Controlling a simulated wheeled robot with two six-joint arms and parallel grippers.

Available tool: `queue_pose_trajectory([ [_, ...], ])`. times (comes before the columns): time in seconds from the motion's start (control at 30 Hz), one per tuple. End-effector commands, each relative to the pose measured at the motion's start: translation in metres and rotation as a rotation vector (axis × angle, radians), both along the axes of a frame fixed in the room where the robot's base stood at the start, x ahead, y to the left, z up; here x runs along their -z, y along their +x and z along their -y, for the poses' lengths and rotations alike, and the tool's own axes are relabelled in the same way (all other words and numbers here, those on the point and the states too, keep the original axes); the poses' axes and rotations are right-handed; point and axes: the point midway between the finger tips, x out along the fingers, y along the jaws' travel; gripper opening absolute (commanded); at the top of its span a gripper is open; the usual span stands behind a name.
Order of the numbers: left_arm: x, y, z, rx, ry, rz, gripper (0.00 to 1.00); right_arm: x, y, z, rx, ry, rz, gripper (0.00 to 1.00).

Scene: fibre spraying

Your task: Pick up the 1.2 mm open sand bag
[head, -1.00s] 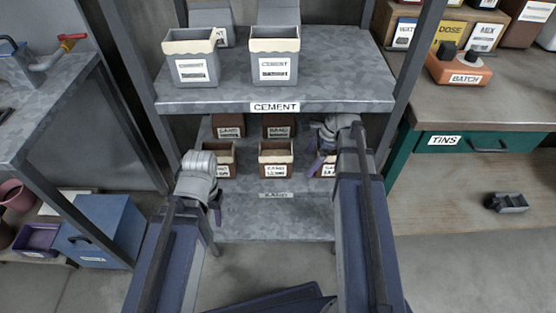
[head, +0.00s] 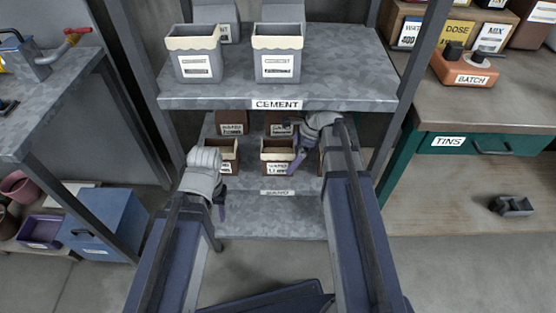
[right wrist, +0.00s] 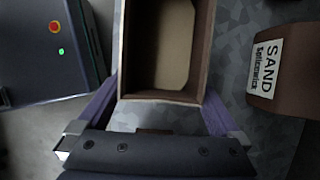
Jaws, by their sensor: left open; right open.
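An open brown sand bag (head: 275,168) with a pale rolled rim stands in the middle of the front row on the lower shelf. Its label is small and seems to read 1.2 mm. My right gripper (head: 297,157) is open at the bag's right side in the head view. In the right wrist view an open brown bag (right wrist: 165,96) lies ahead, with the open fingers of my right gripper (right wrist: 161,86) on either side of its near end. I cannot tell whether they touch it. My left gripper (head: 220,203) is open and empty, low at the shelf's left front.
Another open sand bag (head: 222,166) stands to the left; closed sand bags (head: 233,127) stand behind. The cement shelf (head: 350,80) overhangs them. A bag labelled SAND (right wrist: 277,75) shows in the right wrist view. Shelf posts (head: 135,100) stand at the sides.

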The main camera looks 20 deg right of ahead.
Motion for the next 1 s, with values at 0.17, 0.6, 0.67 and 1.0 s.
queue_pose_trajectory([
  [0.17, 0.0, 0.0, 0.0, 0.0, 0.0, 0.0, 0.5, 0.0, 0.004, -0.013, -0.003, 0.0, 0.0, 1.0],
  [0.6, 0.012, 0.0, 0.0, 0.001, 0.002, 0.001, 0.5, 0.012, 0.015, -0.052, 0.0, 0.0, 0.0, 1.0],
  [0.67, 0.012, 0.0, 0.0, 0.001, 0.002, 0.001, 0.5, 0.012, 0.015, -0.052, 0.0, 0.0, 0.0, 1.0],
  [1.0, 0.011, 0.0, 0.0, 0.001, 0.002, 0.001, 0.5, 0.011, 0.015, -0.052, 0.0, 0.0, 0.0, 0.81],
])
